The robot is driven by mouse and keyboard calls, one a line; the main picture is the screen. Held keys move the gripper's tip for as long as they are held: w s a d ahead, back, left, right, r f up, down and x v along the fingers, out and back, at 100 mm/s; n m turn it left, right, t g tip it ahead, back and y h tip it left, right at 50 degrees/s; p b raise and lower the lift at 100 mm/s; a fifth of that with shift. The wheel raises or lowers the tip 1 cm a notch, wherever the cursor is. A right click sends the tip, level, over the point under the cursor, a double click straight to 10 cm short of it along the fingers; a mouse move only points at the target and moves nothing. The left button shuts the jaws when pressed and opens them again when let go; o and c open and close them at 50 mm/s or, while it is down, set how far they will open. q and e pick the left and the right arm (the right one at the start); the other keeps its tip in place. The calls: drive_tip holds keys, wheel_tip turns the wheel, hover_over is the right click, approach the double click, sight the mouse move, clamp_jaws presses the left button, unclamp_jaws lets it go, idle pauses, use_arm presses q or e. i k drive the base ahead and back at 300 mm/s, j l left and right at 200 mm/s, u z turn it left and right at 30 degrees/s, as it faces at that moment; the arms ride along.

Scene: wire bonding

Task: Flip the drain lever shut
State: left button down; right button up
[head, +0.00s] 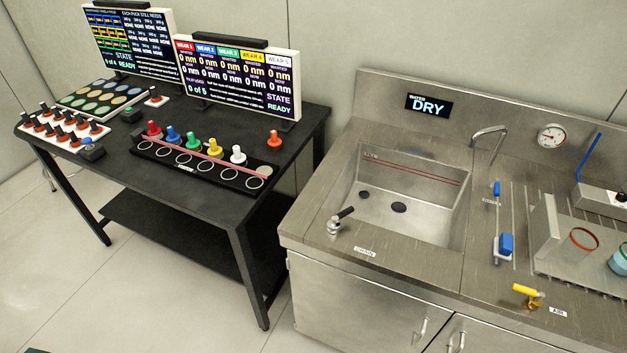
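The drain lever (345,213) has a black handle on a small metal base at the front left rim of the steel sink, beside a white label that appears to read DRAIN (365,251). Its handle tilts up and to the right, toward the basin. The sink basin (425,220) looks empty, with two dark openings in its floor; a display (429,105) behind it reads DRY. Neither of my grippers shows in the head view.
A faucet (489,135), gauge (551,137), blue-handled valves (505,244) and a yellow lever (527,291) occupy the sink counter. A black table (120,160) with colored pegs and two screens stands left. The floor in front is clear.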

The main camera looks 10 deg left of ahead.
sight(345, 212)
drive_tip(key=i+j+u, duration=0.1)
drive_tip(key=j+z, duration=0.15)
drive_tip(key=z, duration=0.7)
drive_tip(key=k+j+z, duration=1.05)
drive_tip(key=k+j, duration=0.2)
drive_tip(key=k, duration=0.15)
drive_tip(key=k+j, duration=0.2)
drive_tip(key=k, duration=0.2)
drive_tip(key=k+j+z, duration=0.1)
drive_tip(key=k, duration=0.25)
drive_tip(key=j, duration=0.1)
